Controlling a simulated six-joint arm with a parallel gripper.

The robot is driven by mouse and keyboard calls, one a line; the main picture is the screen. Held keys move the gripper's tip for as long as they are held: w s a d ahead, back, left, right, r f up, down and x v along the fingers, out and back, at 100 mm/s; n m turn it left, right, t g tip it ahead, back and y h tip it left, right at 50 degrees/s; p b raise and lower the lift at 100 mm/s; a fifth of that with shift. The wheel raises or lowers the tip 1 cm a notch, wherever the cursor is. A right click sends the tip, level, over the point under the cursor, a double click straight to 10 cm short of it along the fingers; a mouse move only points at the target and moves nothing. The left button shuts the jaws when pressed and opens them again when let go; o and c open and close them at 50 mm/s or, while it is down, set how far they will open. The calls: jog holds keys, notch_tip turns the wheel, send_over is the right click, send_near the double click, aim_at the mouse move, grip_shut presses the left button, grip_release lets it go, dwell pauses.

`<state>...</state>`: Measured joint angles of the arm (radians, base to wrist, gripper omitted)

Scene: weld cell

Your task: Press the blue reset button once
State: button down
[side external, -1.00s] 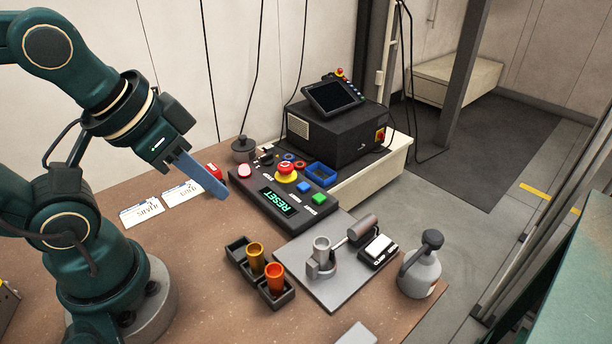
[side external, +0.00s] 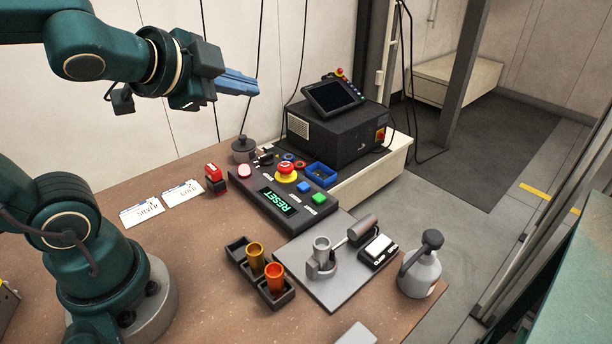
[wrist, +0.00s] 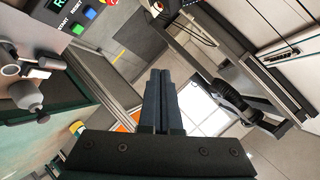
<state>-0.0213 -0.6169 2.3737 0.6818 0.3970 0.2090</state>
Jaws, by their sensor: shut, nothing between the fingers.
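In the wrist view the blue button (wrist: 90,13) shows at the top left beside the green one (wrist: 77,28). My gripper (side external: 257,87) is shut and empty, high above the panel's left part and apart from it, fingers nearly level and pointing right. Its closed blue-grey fingers also fill the middle of the wrist view (wrist: 160,75).
A red mushroom button (side external: 287,168) and a pinkish-white one (side external: 245,171) are on the panel. A black box with a tilted screen (side external: 333,96) stands behind. A cup tray (side external: 236,258), a metal fixture plate (side external: 335,292) and a grey bottle (side external: 419,275) are in front.

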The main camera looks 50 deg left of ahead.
jog(key=w+r+m+t+h, duration=0.1)
jog(key=w+r+m+t, duration=0.2)
jog(key=w+m, duration=0.35)
jog(key=m+g+h, duration=0.5)
jog(key=m+g, duration=0.1)
jog(key=m, duration=1)
send_over(304, 187)
jog(key=s, duration=0.1)
notch_tip(304, 187, down, 13)
jog(key=shift+a, duration=0.3)
jog(key=shift+f, duration=0.1)
jog(key=shift+f, duration=4.25)
jog(key=shift+f+h, duration=0.1)
jog(key=shift+h, duration=0.2)
jog(key=shift+f, duration=0.3)
